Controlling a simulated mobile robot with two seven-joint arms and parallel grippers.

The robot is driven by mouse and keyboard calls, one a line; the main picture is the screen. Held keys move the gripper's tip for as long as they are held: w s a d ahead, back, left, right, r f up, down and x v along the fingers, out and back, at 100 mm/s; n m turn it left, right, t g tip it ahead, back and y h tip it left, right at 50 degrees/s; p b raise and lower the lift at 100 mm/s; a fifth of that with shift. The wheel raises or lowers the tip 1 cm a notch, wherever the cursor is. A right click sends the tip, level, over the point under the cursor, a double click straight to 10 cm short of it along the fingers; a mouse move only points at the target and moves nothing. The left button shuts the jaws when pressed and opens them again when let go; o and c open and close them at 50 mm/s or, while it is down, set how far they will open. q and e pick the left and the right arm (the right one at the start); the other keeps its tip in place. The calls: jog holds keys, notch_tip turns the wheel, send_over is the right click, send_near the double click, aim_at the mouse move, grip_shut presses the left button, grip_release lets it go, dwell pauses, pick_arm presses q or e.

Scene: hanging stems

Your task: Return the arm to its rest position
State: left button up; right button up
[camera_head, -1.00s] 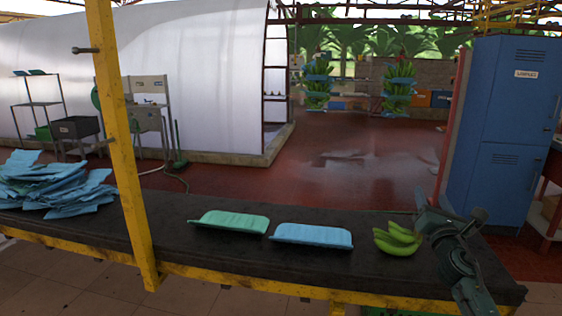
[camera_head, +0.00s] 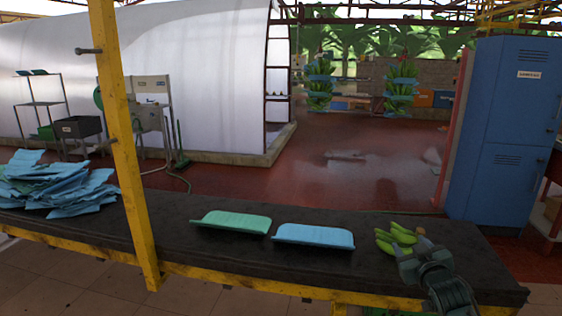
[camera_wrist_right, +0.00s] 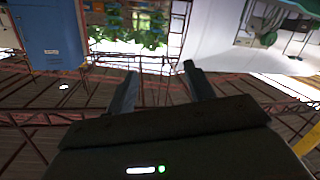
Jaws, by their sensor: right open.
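My right gripper (camera_head: 408,258) is at the right end of the dark bench, in front of part of the green banana cluster (camera_head: 386,241) in the head view. In the right wrist view, the two fingers of my right gripper (camera_wrist_right: 160,80) stand apart with nothing between them. Whether the gripper touches the cluster cannot be told. My left gripper is not in view.
A green tray (camera_head: 231,222) and a blue tray (camera_head: 314,236) lie on the dark bench (camera_head: 180,232). Blue sheets (camera_head: 55,188) are piled at the left. A yellow post (camera_head: 125,150) rises at the bench's front edge. Blue lockers (camera_head: 500,130) stand behind on the right.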

jog(key=s+a+f+n+g+y, duration=0.1)
jog(key=s+a+f, duration=0.4)
jog(key=s+f, duration=0.2)
jog(key=s+a+f+g+y, duration=0.1)
jog(key=s+a+f+g, duration=0.1)
jog(key=s+a+f, duration=0.35)
jog(key=s+a+f+g, duration=0.1)
jog(key=s+a+f, duration=0.1)
jog(key=s, duration=0.6)
jog(key=s+a+f+g+y, duration=0.1)
jog(key=s+a+f, duration=0.2)
jog(key=s, duration=0.5)
jog(key=s+a+f+m+y, duration=0.1)
jog(key=s+a+f, duration=0.1)
jog(key=s, duration=0.5)
jog(key=shift+s+a+f+g, duration=0.2)
jog(key=shift+s+a+g, duration=0.1)
jog(key=shift+s+g, duration=0.1)
